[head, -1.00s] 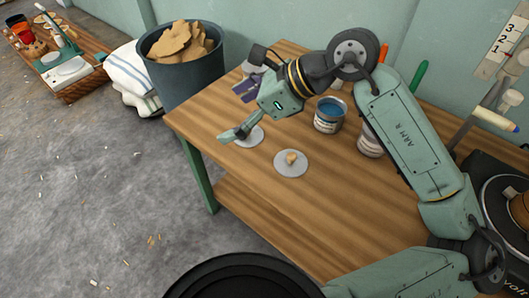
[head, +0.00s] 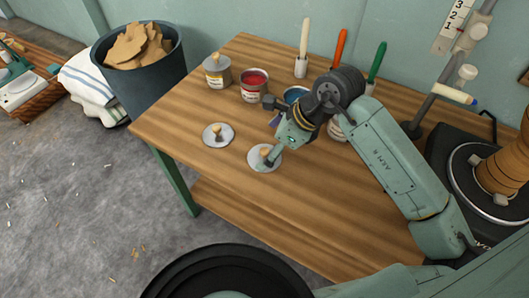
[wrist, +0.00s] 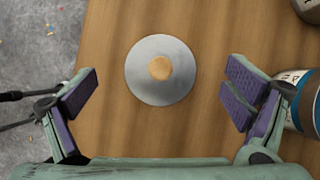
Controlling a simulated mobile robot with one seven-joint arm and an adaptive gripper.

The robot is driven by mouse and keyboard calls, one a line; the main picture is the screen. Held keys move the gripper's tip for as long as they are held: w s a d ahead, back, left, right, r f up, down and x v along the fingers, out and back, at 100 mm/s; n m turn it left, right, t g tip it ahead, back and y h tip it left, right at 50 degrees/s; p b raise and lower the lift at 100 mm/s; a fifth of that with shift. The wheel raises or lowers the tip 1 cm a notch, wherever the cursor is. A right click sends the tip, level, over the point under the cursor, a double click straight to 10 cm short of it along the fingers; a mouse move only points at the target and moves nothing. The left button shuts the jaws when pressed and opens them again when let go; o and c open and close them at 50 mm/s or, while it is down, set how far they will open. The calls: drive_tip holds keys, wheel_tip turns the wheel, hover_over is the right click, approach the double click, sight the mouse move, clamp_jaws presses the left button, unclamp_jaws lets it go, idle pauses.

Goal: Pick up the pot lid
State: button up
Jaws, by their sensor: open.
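Two flat grey lids with round wooden knobs lie on the wooden table: one pot lid (head: 254,163) under my gripper and a similar lid (head: 209,139) to its left. My gripper (head: 269,141) is open, pointing down above the table, and one finger covers part of the right-hand lid in the head view. In the wrist view, one lid (wrist: 145,58), apparently the right-hand one, shows whole with its knob between the spread fingers (wrist: 160,90). The lid lies slightly above the line between the fingertips. Nothing is held.
A blue-labelled can (wrist: 301,115) stands close beside the right finger in the wrist view. Brushes stand along the back. The table's front part is clear.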

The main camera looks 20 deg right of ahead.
sight(265, 151)
drive_tip(key=x, duration=0.3)
drive_tip(key=shift+f, duration=0.15)
drive_tip(key=c, duration=1.1)
drive_tip(key=shift+s, duration=0.15)
drive_tip(key=c, duration=0.7)
